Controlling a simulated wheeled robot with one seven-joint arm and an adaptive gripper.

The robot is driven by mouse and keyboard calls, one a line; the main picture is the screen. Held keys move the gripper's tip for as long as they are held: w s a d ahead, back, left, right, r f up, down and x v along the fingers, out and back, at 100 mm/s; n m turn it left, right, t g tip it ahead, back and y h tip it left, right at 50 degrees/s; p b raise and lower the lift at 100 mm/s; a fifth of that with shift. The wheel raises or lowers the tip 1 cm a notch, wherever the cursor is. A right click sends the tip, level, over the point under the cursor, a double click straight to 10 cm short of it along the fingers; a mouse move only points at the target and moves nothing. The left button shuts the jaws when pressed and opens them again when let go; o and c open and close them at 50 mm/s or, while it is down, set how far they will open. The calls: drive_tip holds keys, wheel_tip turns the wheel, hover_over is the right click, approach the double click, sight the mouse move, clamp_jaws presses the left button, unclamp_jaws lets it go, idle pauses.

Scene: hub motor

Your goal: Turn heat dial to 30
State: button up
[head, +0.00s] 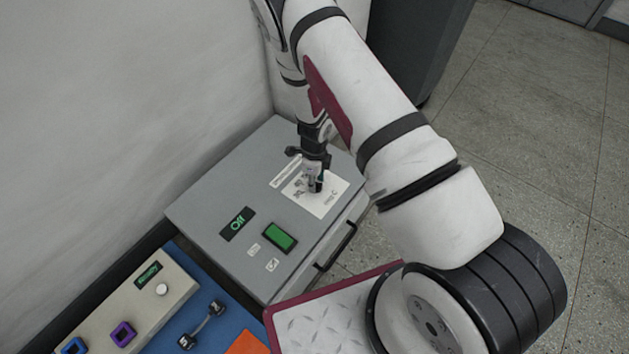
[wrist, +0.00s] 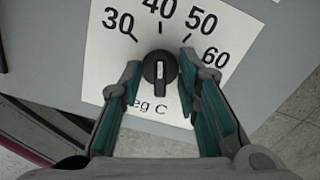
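The heat dial (wrist: 160,72) is a small black round knob with a white line on its raised grip. It sits on a white label (wrist: 100,62) marked 30, 40, 50, 60 and "eg C". The line runs nearly upright in the wrist view, in line with the 40 mark; which end is the pointer is hard to tell. My gripper (wrist: 160,66) is open, with one teal-padded finger on each side of the dial and gaps showing between. In the head view, my gripper (head: 315,184) points down over the label (head: 325,207) and hides the dial.
The label is on top of a grey box (head: 205,200) with a display reading "Off" (head: 237,223) and a green switch (head: 279,237). A black handle (head: 337,246) is on its front. A beige panel (head: 110,322) and blue mat (head: 228,318) lie at the lower left.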

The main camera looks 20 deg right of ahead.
clamp_jaws()
idle(0.3)
drive_tip(key=n, duration=0.3)
drive_tip(key=shift+n, duration=0.4)
drive_tip(key=shift+s+n, duration=0.15)
drive_tip(key=shift+n, duration=1.85)
unclamp_jaws()
